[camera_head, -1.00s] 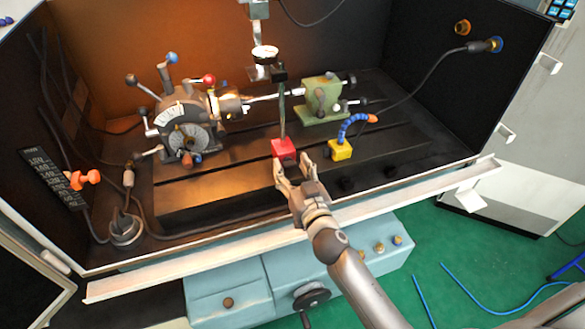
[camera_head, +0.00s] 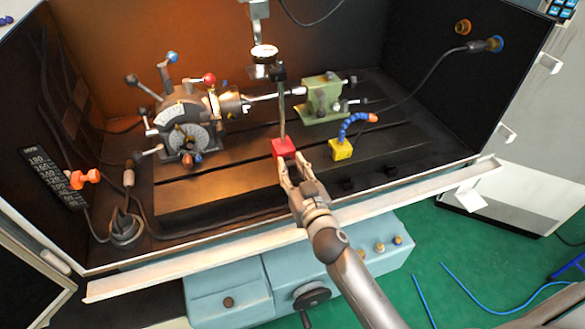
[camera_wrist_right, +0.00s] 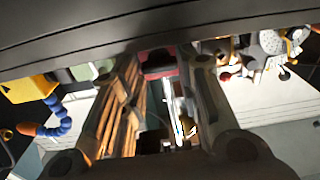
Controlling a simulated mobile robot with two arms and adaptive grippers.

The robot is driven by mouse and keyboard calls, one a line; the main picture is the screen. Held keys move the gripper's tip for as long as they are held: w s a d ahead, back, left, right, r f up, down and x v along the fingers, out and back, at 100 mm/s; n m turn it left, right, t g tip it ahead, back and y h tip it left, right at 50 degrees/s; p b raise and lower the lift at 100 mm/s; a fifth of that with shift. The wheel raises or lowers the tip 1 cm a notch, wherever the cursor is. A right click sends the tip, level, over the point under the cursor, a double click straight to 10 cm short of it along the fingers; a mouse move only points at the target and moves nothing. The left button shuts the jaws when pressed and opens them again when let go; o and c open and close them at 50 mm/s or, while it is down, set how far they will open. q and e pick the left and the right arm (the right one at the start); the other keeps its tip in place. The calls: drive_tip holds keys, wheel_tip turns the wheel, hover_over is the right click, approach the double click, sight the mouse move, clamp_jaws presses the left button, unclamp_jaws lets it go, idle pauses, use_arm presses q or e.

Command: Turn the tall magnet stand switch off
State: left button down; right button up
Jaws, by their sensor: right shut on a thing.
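The tall magnet stand has a red base (camera_head: 284,148), a thin upright post (camera_head: 282,110) and a white dial gauge (camera_head: 264,52) near its top. It stands upright on the slotted machine table. My right gripper (camera_head: 291,164) is at the front of the red base, its jaws closed on the switch there. In the right wrist view the red base (camera_wrist_right: 158,62) shows between the fingertips. My left gripper is not in view.
A yellow base with a blue hose (camera_head: 341,149) stands close to the right. The indexing chuck (camera_head: 185,125) is at the left, and a green tailstock (camera_head: 321,99) is behind. A pale front rail (camera_head: 200,265) runs below my right arm. The table's front left is clear.

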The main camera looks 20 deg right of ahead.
drive_tip(key=o, duration=1)
drive_tip(key=shift+s, duration=0.1)
drive_tip(key=s, duration=1.2)
drive_tip(key=shift+d, duration=0.25)
drive_tip(key=shift+w, duration=0.1)
